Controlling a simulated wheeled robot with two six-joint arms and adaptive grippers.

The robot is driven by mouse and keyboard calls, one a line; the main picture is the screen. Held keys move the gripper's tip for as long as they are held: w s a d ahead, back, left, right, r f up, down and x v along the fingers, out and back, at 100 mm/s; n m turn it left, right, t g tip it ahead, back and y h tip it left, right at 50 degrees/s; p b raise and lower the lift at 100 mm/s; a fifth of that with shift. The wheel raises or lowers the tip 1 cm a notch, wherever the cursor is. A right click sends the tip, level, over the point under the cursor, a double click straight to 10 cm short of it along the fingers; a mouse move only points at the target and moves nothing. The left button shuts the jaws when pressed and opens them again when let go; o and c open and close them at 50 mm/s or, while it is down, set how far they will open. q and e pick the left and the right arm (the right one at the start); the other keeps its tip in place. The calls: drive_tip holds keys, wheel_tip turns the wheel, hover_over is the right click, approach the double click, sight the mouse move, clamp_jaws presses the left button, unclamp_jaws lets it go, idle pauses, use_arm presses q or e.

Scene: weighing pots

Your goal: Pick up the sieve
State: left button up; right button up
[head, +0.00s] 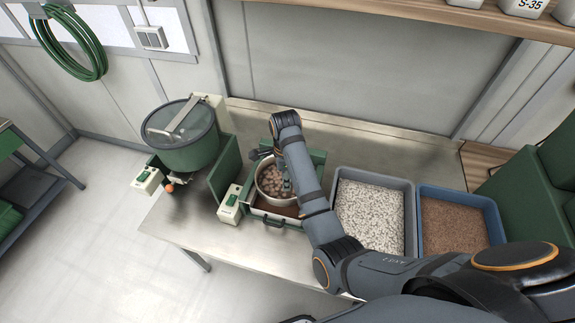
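A round, pale-rimmed vessel, which looks like the sieve (266,199), holds several brown round lumps. It sits in a green-sided machine above a shallow tray (285,211) of brown material with a dark front handle. My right arm reaches in from the lower right, and its wrist is above the machine's back edge. My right gripper (277,170) is at the sieve, with dark finger parts at its back left and on its right side. The arm hides much of the gripper and the sieve's right side, so I cannot tell if it grips the rim. My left gripper is out of view.
A green drum machine (188,154) with a clear lid stands left on the metal bench (180,222). Right of my forearm are a grey tray of white granules (370,214) and a blue tray of brown granules (455,224). Green boxes stand at the far right.

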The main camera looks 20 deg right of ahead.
sight(284, 199)
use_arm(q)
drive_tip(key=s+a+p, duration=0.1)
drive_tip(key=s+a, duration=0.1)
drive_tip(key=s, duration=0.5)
use_arm(e)
drive_tip(key=f, duration=0.1)
drive_tip(key=s+f, duration=0.1)
drive_tip(key=f, duration=0.2)
drive_tip(key=shift+s+a+f, duration=0.2)
drive_tip(key=shift+a+f, duration=0.1)
drive_tip(key=shift+a, duration=0.05)
wheel_tip(284, 199, down, 2)
drive_tip(key=shift+p, duration=1)
drive_tip(key=shift+s+a+f, duration=0.1)
drive_tip(key=shift+a+f, duration=0.05)
drive_tip(key=shift+f, duration=0.45)
drive_tip(key=shift+s+a+f, duration=0.1)
drive_tip(key=shift+f, duration=0.45)
drive_tip(key=shift+w+d+f, duration=0.1)
drive_tip(key=shift+w+f, duration=0.05)
drive_tip(key=shift+f, duration=0.2)
drive_tip(key=c, duration=0.7)
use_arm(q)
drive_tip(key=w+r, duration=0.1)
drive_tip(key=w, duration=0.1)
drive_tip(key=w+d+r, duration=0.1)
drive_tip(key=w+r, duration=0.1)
use_arm(e)
clamp_jaws()
